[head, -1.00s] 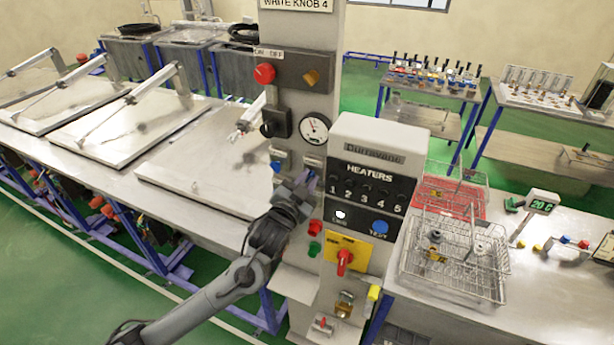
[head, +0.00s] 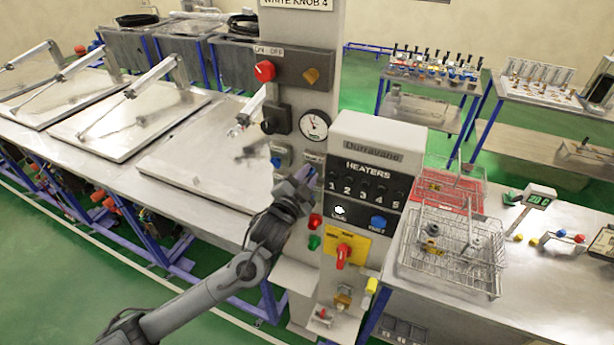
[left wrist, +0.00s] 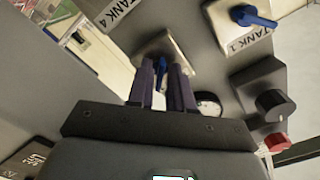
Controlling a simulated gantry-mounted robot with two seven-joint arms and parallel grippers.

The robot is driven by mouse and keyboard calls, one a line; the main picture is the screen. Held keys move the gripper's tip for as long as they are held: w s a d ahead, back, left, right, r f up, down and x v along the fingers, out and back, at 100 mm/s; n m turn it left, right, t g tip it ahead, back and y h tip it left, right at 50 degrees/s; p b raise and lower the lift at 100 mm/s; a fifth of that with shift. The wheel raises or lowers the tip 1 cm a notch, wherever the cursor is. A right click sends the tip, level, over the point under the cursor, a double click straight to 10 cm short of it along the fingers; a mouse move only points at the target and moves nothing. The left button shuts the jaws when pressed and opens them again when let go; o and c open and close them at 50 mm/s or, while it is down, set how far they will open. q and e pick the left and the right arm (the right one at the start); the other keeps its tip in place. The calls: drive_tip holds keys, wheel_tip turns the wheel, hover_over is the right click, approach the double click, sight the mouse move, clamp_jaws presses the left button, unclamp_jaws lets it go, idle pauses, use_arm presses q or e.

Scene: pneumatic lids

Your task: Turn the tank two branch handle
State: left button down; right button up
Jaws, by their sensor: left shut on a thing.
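My left gripper (head: 304,178) is at the grey column, below the pressure gauge and left of the heater box. In the left wrist view its dark fingers (left wrist: 163,68) are shut on a small blue handle (left wrist: 161,61) on a pale plate (left wrist: 158,44). The fingers cover most of this handle, and its label cannot be read. Another blue handle (left wrist: 252,17), beside the TANK 1 label (left wrist: 250,43), is apart from the gripper. A TANK 4 label (left wrist: 117,11) shows at the upper left. My right gripper is not in view.
The heater box (head: 376,150) stands close to the right of the gripper. The black knob (head: 276,120) and gauge (head: 314,125) are just above. Red (head: 315,221) and green buttons sit below. Wire baskets (head: 450,250) stand on the right table. There is free room left over the metal lids (head: 195,160).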

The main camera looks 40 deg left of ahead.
use_arm(q)
drive_tip(key=c, duration=1.3)
unclamp_jaws()
drive_tip(key=shift+s, duration=0.1)
drive_tip(key=shift+b+v, duration=1.45)
drive_tip(key=shift+v, duration=3.9)
